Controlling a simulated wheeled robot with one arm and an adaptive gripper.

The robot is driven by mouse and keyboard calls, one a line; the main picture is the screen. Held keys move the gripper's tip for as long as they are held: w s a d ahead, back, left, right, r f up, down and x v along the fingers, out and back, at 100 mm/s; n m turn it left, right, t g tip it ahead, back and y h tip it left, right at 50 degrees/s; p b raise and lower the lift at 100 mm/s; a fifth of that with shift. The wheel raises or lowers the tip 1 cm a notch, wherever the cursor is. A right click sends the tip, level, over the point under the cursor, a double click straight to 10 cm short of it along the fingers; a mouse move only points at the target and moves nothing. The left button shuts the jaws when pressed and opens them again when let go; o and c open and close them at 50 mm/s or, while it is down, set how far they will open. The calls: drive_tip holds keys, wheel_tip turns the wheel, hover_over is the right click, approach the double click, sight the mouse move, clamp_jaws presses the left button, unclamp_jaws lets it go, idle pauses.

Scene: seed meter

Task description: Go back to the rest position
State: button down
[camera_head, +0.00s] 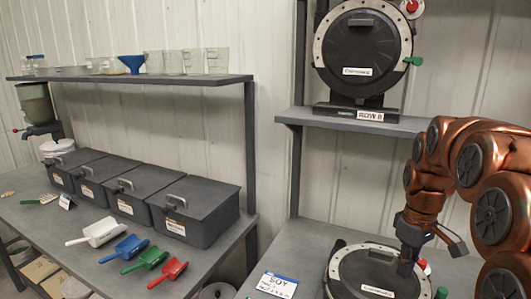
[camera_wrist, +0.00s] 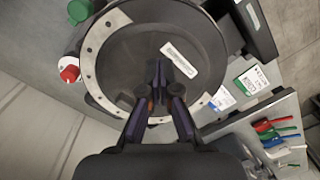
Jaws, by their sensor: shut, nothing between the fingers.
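My gripper (camera_head: 406,267) points down over the right side of the lower seed meter (camera_head: 352,272), which sits on the right-hand bench. In the wrist view my gripper's fingers (camera_wrist: 158,72) are together and empty, over the round dark lid (camera_wrist: 120,55) of the meter with its pale ring. I cannot tell whether the fingertips touch the lid. A green knob (camera_wrist: 79,11) and a red knob (camera_wrist: 69,70) show at the meter's edge.
A second seed meter (camera_head: 362,48) stands on the shelf (camera_head: 400,126) above. A card reading SOY (camera_head: 279,285) lies left of the lower meter. The left bench holds dark lidded bins (camera_head: 195,207) and several scoops (camera_head: 146,258). Glass beakers (camera_head: 193,61) stand on the left shelf.

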drive_tip(key=s+a+f+m, duration=0.1)
drive_tip(key=s+a, duration=0.3)
drive_tip(key=s, duration=0.5)
drive_tip(key=s+a+f+m, duration=0.2)
drive_tip(key=s+a+f, duration=0.1)
drive_tip(key=s, duration=0.6)
drive_tip(key=s+a+f+m+g, duration=0.1)
drive_tip(key=s+a+f, duration=0.2)
drive_tip(key=s+a, duration=0.3)
drive_tip(key=s, duration=0.3)
drive_tip(key=shift+s+m, duration=0.25)
drive_tip(key=shift+m, duration=0.15)
